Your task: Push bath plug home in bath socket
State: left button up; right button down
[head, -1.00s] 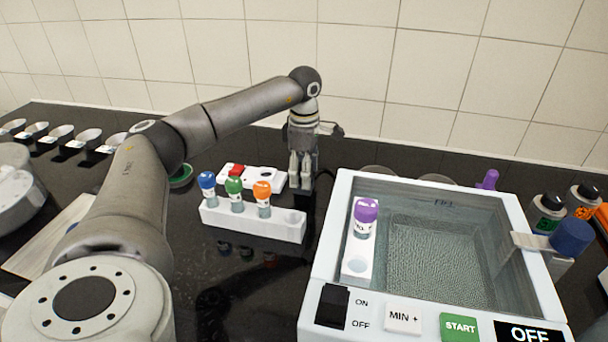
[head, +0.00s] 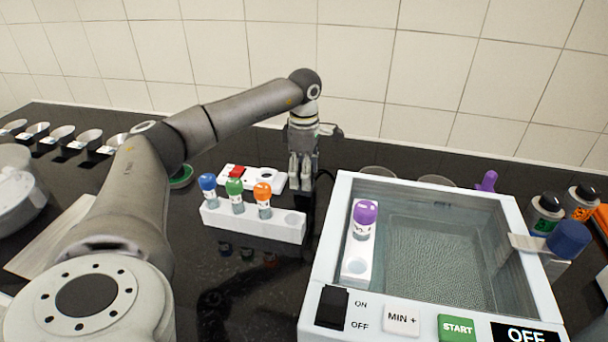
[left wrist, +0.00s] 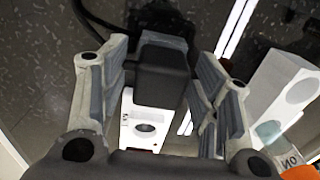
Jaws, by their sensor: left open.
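My left gripper (head: 301,184) points down behind the tube rack, just right of the white socket strip (head: 267,180). In the left wrist view its two fingers stand open, one on each side of a black block, which looks like the bath plug (left wrist: 162,75). A gap shows between the plug and the fingers, at least on the right. A white face with a round dark socket (left wrist: 145,129) lies just below the plug in that view. Whether the plug's pins sit in it is hidden. My right gripper is not in view.
A white rack (head: 252,222) with blue, green and orange capped tubes stands in front of the gripper. The water bath (head: 333,240) stands close on the right, its display reading OFF. A dark cable (left wrist: 90,15) runs near the plug. The tiled wall is behind.

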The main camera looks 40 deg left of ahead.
pick_arm(q)
grip_shut()
jog(key=shift+r+p, duration=2.55)
jog(key=shift+r, duration=0.5)
jog(key=shift+r+p, duration=1.5)
